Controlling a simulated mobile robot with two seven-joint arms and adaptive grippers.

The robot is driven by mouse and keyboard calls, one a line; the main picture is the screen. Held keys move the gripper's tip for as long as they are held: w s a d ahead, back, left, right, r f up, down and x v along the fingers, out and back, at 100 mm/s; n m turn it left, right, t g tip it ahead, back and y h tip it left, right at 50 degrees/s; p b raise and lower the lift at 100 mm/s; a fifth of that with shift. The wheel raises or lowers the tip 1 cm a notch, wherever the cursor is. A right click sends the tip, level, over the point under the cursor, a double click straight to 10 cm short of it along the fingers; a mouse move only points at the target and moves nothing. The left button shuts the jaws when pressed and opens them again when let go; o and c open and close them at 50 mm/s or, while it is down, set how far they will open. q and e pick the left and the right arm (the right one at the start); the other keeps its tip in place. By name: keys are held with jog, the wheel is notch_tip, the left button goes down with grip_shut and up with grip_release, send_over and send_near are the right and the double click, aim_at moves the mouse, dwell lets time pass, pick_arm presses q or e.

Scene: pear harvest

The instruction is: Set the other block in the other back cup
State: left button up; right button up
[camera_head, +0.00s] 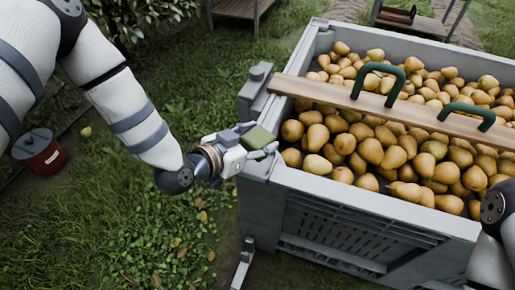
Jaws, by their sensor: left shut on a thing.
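My left gripper (262,151) is shut on a small block with an olive-green top (258,137). It holds the block at the left wall of the grey crate (352,195), close to the near left corner. The fingers hide part of the block, and I cannot tell whether it touches the crate. A grey corner piece (253,92) with a raised top stands on the crate's left side, farther back. I cannot clearly make out a cup. My right arm shows only at the lower right edge, and its gripper is out of view.
Many pears (370,150) fill the crate. A wooden plank (335,95) with two green handles (378,78) lies across it. A red bucket (40,152) with a dark lid stands on the grass at left. Grass left of the crate is mostly open.

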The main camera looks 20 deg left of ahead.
pick_arm(q)
jog(key=f, duration=0.2)
jog(key=f+b, duration=0.1)
jog(key=f, duration=0.1)
jog(key=shift+w+a+f, duration=0.1)
jog(key=shift+w+a, duration=0.2)
pick_arm(e)
jog(key=shift+s+f, duration=0.35)
jog(key=shift+f, duration=0.15)
pick_arm(q)
jog(key=shift+f, duration=0.3)
jog(key=o, duration=1)
pick_arm(e)
jog(key=shift+s+f, duration=0.1)
jog(key=shift+f, duration=0.05)
